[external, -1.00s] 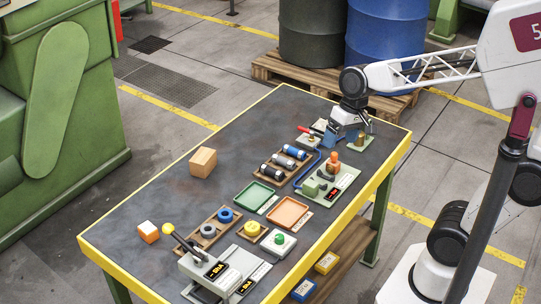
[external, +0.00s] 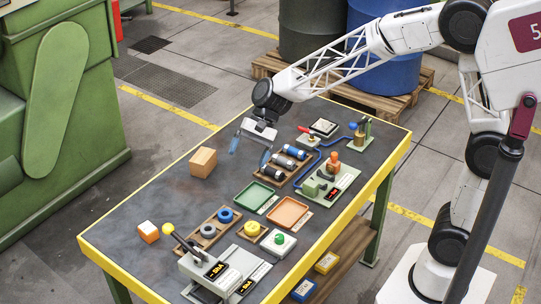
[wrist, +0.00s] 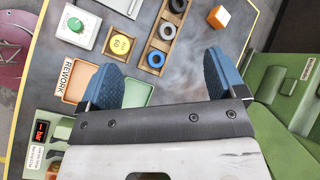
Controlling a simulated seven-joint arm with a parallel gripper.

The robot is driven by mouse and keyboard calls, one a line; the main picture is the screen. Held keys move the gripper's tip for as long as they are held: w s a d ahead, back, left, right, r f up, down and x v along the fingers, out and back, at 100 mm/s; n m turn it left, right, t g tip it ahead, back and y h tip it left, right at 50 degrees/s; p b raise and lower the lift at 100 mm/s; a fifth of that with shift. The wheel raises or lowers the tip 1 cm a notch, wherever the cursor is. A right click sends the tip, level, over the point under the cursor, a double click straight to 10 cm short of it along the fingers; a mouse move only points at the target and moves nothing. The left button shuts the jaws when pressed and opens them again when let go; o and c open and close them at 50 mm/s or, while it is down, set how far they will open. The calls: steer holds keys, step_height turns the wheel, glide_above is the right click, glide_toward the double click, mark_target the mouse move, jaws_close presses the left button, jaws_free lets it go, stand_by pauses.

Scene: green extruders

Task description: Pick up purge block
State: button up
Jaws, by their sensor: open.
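No label marks the purge block. Two plain blocks show: a tan box-shaped block (external: 203,162) on the left half of the table and a smaller orange cube with a pale face (external: 148,232) near its front left corner. The orange cube also shows at the top right of the wrist view (wrist: 221,16); I do not make out the tan block there. My gripper (external: 250,154) is open and empty, above the table to the right of the tan block.
A wooden rack (external: 281,168) of cylinders stands below and right of my gripper. Green (external: 255,197) and orange (external: 288,212) trays, a ring holder (external: 210,229) and a lever device (external: 212,268) fill the front. The tabletop around the tan block is clear.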

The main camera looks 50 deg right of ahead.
steer(key=w+a+f+m+y, duration=0.2)
steer(key=w+a+f+m, duration=0.2)
steer(key=w+a+f, duration=0.55)
steer(key=m+t+y, duration=0.2)
steer(key=m+y, duration=0.1)
steer(key=m, duration=0.3)
glide_toward(147, 228)
steer(key=shift+w+a+f, duration=0.1)
steer(key=shift+w+a, duration=0.15)
steer(key=shift+a, duration=0.1)
steer(key=shift+x, duration=1.25)
steer(key=shift+x, duration=2.6)
steer(key=shift+s, duration=0.15)
